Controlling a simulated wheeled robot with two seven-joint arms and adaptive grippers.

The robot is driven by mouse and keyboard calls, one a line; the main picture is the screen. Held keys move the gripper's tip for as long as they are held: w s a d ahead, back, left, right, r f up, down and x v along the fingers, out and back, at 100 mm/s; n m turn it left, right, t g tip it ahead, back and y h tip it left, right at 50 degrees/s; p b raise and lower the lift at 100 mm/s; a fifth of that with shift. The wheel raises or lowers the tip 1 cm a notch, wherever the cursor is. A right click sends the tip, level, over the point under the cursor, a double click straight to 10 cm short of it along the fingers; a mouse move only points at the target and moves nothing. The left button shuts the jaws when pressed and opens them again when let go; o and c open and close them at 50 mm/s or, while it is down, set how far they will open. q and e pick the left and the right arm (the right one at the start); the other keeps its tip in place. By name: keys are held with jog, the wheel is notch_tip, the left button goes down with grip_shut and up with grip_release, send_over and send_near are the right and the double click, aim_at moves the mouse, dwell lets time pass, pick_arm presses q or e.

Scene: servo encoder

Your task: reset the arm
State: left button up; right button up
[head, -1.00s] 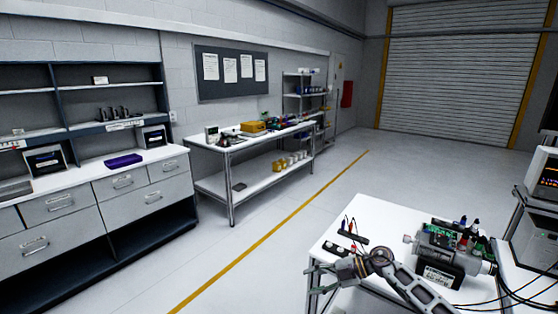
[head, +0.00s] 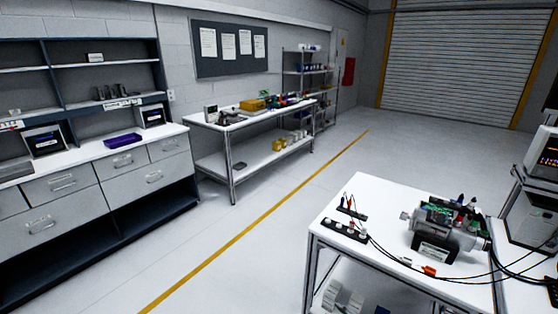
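Neither of my grippers nor my arms shows in the head view now. The servo motor (head: 446,238), a grey cylinder with an open top showing a green board, lies on the white table (head: 385,200) at the lower right. A dark label faces the front of the motor.
A black terminal strip (head: 345,230) and small probes (head: 350,206) lie on the table's left part. An orange connector (head: 429,270) and black cables lie near its front edge. A workbench (head: 230,130) and drawer cabinet (head: 110,170) stand left. The floor (head: 270,260) between is clear.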

jog(key=s+d+f+m+g+h, duration=0.2)
jog(key=s+d+f+m+h, duration=0.1)
jog(key=s+f, duration=0.75)
jog(key=s+d+f+m+g+h, duration=0.2)
jog(key=s+d+f, duration=0.1)
jog(key=s+f, duration=0.7)
jog(key=s+f+m+g, duration=0.1)
jog(key=s+f+g, duration=0.2)
jog(key=s, duration=1.2)
jog(key=s+f+m+g+h, duration=0.1)
jog(key=s+f+g, duration=0.3)
jog(key=s, duration=1.1)
jog(key=shift+s+a+f+m+h, duration=0.2)
jog(key=shift+s+f+m+h, duration=0.1)
jog(key=shift+f+m, duration=0.15)
jog(key=shift+s, duration=0.1)
